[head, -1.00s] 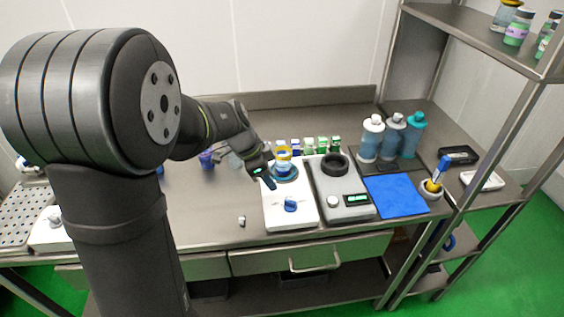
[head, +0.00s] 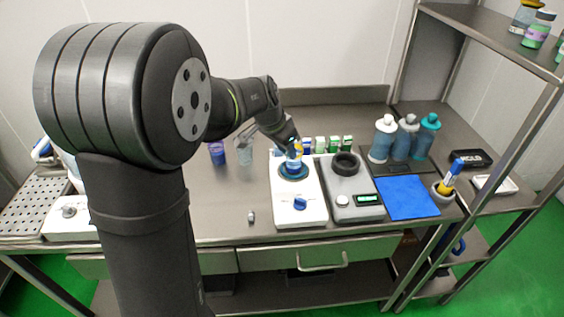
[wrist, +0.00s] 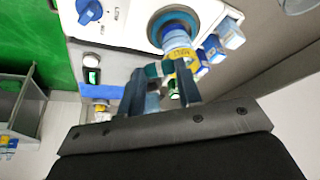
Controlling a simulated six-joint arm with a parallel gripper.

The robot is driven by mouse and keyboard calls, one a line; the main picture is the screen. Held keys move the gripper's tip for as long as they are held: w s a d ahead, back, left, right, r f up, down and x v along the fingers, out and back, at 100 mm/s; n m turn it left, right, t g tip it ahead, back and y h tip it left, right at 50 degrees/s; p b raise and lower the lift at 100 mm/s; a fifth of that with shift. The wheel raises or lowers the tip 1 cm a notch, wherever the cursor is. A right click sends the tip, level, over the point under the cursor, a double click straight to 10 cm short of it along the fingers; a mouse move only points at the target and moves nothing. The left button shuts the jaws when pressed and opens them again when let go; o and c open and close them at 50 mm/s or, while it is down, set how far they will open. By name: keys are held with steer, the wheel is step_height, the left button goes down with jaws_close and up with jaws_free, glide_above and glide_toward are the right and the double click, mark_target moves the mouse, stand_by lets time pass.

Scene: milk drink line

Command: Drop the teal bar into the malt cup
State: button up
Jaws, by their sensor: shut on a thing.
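The malt cup (head: 293,168) stands on the dark round plate of the white stirrer (head: 312,206), its yellow label partly hidden by my arm. In the wrist view the cup (wrist: 177,38) shows its yellow label just beyond my fingertips. My gripper (wrist: 166,80) is shut on the teal bar (wrist: 160,69), which lies crosswise between the fingertips. In the head view my gripper (head: 293,146) is at the cup's top, and the bar cannot be made out there. I cannot tell whether the bar is over the cup's mouth.
A grey scale (head: 350,200) with a black ring stands right of the stirrer, then a blue mat (head: 408,197). Small cartons (head: 334,143) stand behind. A blue cup (head: 217,153) and a clear beaker (head: 244,152) stand left. Several bottles (head: 384,138) stand at the back right.

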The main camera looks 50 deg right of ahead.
steer(key=w+d+r+n+t, duration=0.1)
steer(key=d+r+n+t, duration=0.1)
steer(key=d+r+n, duration=0.35)
steer(key=shift+w+a+f, duration=0.1)
steer(key=shift+f, duration=1.25)
steer(key=shift+w+f, duration=0.1)
steer(key=shift+f, duration=1.2)
steer(key=o, duration=1)
steer(key=shift+o, duration=0.2)
steer(key=shift+r, duration=0.1)
steer(key=v, duration=1.7)
steer(key=shift+s+r, duration=0.2)
steer(key=shift+r, duration=0.05)
steer(key=shift+d+f, duration=0.15)
steer(key=shift+d, duration=0.05)
